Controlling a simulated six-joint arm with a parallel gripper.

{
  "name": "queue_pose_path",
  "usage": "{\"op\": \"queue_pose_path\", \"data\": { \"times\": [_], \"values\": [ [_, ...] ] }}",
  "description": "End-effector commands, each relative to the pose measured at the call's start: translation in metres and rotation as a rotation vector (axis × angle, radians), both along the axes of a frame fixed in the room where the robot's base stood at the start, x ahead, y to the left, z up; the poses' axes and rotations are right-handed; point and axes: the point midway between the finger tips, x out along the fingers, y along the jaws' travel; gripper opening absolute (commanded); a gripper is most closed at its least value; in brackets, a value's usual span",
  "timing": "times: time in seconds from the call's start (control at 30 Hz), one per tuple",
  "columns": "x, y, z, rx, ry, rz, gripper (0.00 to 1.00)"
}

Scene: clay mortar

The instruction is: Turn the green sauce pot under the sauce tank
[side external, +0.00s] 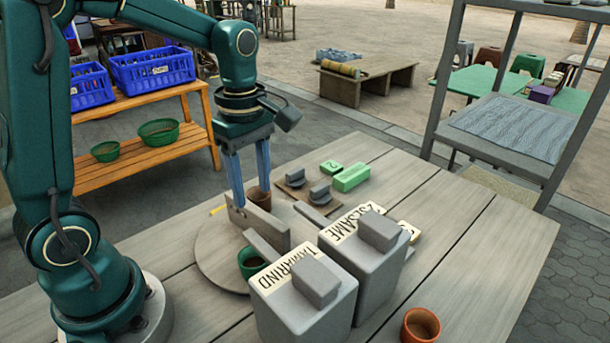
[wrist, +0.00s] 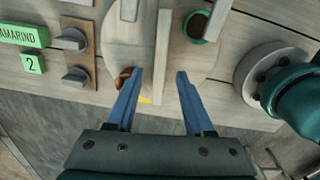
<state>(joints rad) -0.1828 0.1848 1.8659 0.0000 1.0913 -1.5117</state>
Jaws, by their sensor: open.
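The green sauce pot (side external: 250,264), with brown contents, stands on the round wooden turntable (side external: 212,262), beside the tamarind tank (side external: 305,290). It also shows in the wrist view (wrist: 193,39), top right. A brown clay pot (side external: 258,200) is on the far side of the turntable's upright wooden board (side external: 262,222); the left finger partly hides it in the wrist view (wrist: 122,80). My gripper (side external: 250,195) is open and points down. In the wrist view, its blue fingers (wrist: 159,73) lie on either side of the board (wrist: 163,45), with gaps. I cannot tell exactly how low they reach.
The sesame tank (side external: 370,255) stands right of the tamarind tank. Another clay pot (side external: 420,325) stands at the front right. The right part of the table (side external: 480,235) is clear.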

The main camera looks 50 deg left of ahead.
Motion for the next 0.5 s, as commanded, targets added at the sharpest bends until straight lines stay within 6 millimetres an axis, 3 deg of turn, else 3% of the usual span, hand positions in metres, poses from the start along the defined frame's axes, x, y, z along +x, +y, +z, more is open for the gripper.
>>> {"op": "queue_pose_path", "data": {
  "times": [0.1, 0.5],
  "values": [
    [-0.002, 0.0, -0.025, -0.002, 0.009, -0.001, 0.53],
    [-0.001, 0.0, -0.07, -0.001, 0.005, -0.001, 0.53]
  ]
}}
